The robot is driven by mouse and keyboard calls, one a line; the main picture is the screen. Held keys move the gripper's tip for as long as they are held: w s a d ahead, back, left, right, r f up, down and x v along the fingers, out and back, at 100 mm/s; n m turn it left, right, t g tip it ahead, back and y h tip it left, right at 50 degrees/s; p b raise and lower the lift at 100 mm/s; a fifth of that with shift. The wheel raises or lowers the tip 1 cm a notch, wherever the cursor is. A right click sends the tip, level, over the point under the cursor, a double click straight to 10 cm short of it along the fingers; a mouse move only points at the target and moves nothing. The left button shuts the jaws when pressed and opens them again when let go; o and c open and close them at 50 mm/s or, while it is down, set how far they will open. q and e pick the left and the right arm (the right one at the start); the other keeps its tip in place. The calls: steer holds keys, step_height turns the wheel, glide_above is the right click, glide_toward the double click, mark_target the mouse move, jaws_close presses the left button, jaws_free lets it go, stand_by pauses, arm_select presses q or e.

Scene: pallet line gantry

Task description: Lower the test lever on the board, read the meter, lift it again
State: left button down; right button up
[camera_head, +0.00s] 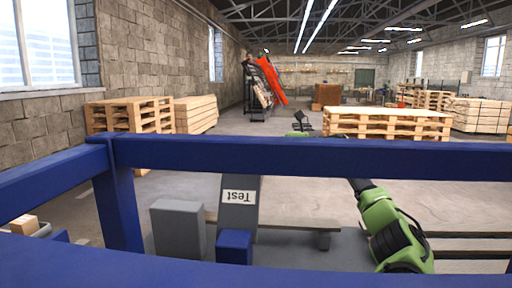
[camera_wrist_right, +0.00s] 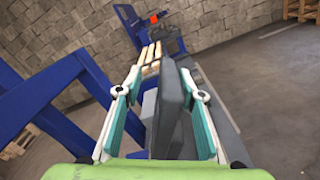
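A grey upright board (camera_head: 238,210) with a white label reading "Test" upside down stands behind the blue rail in the head view. I cannot make out a separate lever or a meter face. My right arm reaches in from the lower right and passes behind the rail. Its green and dark end (camera_head: 302,124) shows small above the rail. In the right wrist view my right gripper (camera_wrist_right: 161,78) has its teal fingers apart. A dark grey slab (camera_wrist_right: 176,108) appears between them; whether they touch it is unclear. My left gripper is not in view.
A blue rail (camera_head: 300,155) crosses in front of me, with a post (camera_head: 118,205) at left. A grey box (camera_head: 178,230) and a small blue box (camera_head: 234,247) stand by the board. Pallet stacks (camera_head: 385,123) stand beyond on open floor.

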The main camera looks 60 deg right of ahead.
steer(key=shift+v, duration=1.2)
